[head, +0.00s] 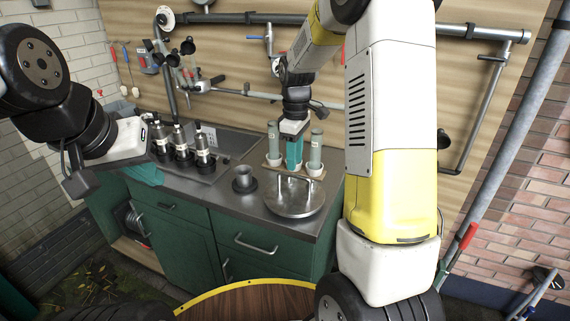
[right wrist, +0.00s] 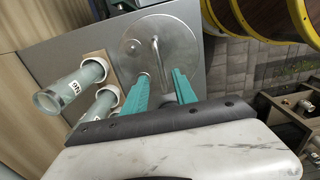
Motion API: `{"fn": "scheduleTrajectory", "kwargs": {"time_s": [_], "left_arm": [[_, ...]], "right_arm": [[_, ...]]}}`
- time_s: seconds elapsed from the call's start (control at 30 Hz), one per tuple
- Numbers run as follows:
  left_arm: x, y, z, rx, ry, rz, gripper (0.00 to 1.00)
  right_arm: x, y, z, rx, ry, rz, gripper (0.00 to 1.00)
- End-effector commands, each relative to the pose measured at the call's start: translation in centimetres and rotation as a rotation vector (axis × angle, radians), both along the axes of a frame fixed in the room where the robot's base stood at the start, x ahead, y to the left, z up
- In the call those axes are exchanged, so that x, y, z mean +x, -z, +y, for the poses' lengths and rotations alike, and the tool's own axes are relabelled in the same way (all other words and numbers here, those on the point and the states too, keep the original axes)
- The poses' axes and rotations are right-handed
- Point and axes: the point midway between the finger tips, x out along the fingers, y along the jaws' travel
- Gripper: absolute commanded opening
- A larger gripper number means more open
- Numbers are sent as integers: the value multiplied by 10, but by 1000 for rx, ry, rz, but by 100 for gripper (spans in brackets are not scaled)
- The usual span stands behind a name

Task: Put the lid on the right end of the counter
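The lid (head: 294,196) is a round, flat metal disc with an upright bar handle. It lies flat on the steel counter (head: 215,187), near its right end and front edge. In the right wrist view the lid (right wrist: 181,48) shows ahead of the fingers. My right gripper (head: 294,165) reaches down above the rear of the lid, among the tubes. Its teal fingers (right wrist: 161,80) are apart with nothing between them, short of the handle. My left gripper (head: 80,183) hangs at the left, away from the lid; its finger opening is not clear.
Clear tubes in white cups (head: 315,153) stand on a wooden base right behind the lid; they also show in the right wrist view (right wrist: 70,90). A small dark metal cup (head: 244,180) stands left of the lid. Several metal bottles (head: 204,150) stand further left. Pipes cross the back wall.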

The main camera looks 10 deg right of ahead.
Motion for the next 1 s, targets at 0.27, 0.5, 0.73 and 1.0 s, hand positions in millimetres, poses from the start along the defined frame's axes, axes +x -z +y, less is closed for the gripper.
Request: {"fn": "scheduleTrajectory", "kwargs": {"time_s": [0.27,0.5,0.73,1.0], "left_arm": [[0,0,0,0,0,0,0],[0,0,0,0,0,0,0],[0,0,0,0,0,0,0],[0,0,0,0,0,0,0]], "right_arm": [[-4,-32,0,6,17,-11,33],[-59,-93,2,89,238,-136,33],[-144,-140,8,230,542,-278,33],[-220,-149,17,389,817,-387,33]]}}
